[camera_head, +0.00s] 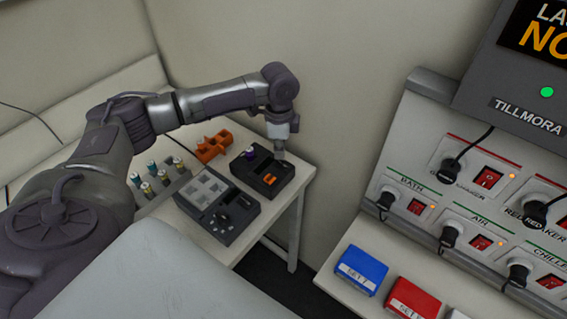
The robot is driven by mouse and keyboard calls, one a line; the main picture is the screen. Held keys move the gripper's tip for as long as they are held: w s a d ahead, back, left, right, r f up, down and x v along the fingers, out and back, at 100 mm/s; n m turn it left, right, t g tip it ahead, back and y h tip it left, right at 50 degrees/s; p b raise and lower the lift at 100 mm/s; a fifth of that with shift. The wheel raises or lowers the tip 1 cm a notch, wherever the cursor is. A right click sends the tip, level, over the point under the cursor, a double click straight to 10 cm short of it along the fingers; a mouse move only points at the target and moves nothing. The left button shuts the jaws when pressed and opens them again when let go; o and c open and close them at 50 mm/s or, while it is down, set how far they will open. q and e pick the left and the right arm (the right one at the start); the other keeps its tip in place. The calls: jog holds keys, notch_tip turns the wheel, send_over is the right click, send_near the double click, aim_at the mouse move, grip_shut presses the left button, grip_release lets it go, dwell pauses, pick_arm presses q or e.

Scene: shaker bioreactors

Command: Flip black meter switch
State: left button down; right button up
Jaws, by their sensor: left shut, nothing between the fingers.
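The black meter (252,181) sits on the small white table, near its right edge. It has a purple knob or cap at its back left and an orange switch (269,179) on its top front. My left gripper (280,156) points down over the back right part of the black meter, with its fingers shut and empty. Its tips are behind and slightly right of the orange switch. I cannot tell whether they touch the meter. The switch's position is too small to read. My right gripper is not in view.
A grey meter (229,231) with pale panels stands in front left of the black meter. An orange holder (212,147) and a rack of small vials (158,182) are further left. A switch panel (440,130) rises at right, above blue (361,270) and red (413,299) boxes.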

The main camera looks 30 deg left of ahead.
aim_at(280, 162)
pick_arm(q)
jog(key=shift+s+f+b, duration=0.1)
jog(key=shift+f+b, duration=0.2)
jog(key=shift+f, duration=1)
dwell(0.4)
jog(key=shift+r+p, duration=0.9)
jog(key=shift+p, duration=0.25)
notch_tip(280, 162, up, 5)
jog(key=p, duration=0.6)
jog(key=shift+r, duration=0.2)
jog(key=shift+f, duration=0.1)
